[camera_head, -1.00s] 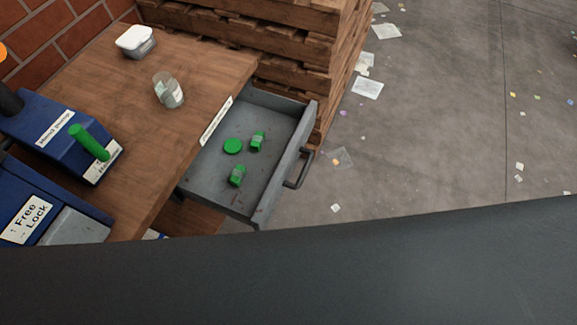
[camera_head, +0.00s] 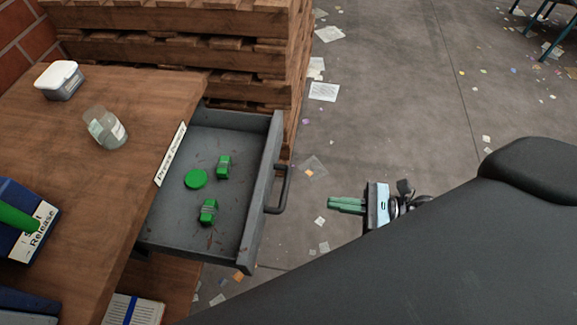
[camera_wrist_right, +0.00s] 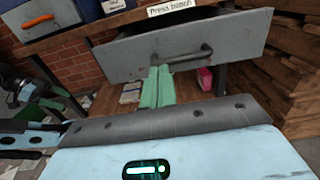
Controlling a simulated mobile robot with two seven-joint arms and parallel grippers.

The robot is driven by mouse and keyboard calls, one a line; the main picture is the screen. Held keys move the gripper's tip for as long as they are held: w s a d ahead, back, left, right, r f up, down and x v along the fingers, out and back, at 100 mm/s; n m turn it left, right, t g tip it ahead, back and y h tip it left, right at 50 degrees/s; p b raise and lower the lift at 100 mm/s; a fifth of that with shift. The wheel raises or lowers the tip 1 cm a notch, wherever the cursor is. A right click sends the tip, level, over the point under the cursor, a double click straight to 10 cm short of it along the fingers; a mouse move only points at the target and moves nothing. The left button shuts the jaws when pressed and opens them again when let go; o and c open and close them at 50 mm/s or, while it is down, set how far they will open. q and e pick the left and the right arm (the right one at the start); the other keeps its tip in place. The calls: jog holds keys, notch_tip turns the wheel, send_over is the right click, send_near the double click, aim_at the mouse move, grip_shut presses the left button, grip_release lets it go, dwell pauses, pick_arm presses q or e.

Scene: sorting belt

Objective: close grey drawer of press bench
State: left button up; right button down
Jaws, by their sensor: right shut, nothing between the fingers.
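The grey drawer (camera_head: 262,200) of the press bench (camera_head: 150,110) stands pulled out in the head view. Green pieces (camera_head: 208,210) lie in it, two small ones and a round disc (camera_head: 196,179). Its dark handle (camera_head: 281,190) is on the front face. My right gripper (camera_head: 332,205) is shut and empty, to the right of the handle and apart from it. In the right wrist view the drawer front (camera_wrist_right: 225,42) faces me, and the green fingers (camera_wrist_right: 158,72) point at it just below the handle (camera_wrist_right: 180,56).
Stacked wooden pallets (camera_head: 215,45) stand close behind the drawer. A clear jar (camera_head: 104,128) and a white-lidded box (camera_head: 59,80) are on the bench top. A blue device with a green lever (camera_head: 18,217) is at left. Paper scraps litter the open floor at right.

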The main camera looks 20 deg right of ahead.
aim_at(265, 193)
jog(key=p+x, duration=0.3)
jog(key=x, duration=1.1)
pick_arm(q)
jog(key=shift+s+r, duration=0.15)
jog(key=shift+r, duration=0.4)
jog(key=shift+s+r, duration=0.15)
jog(key=shift+r, duration=0.4)
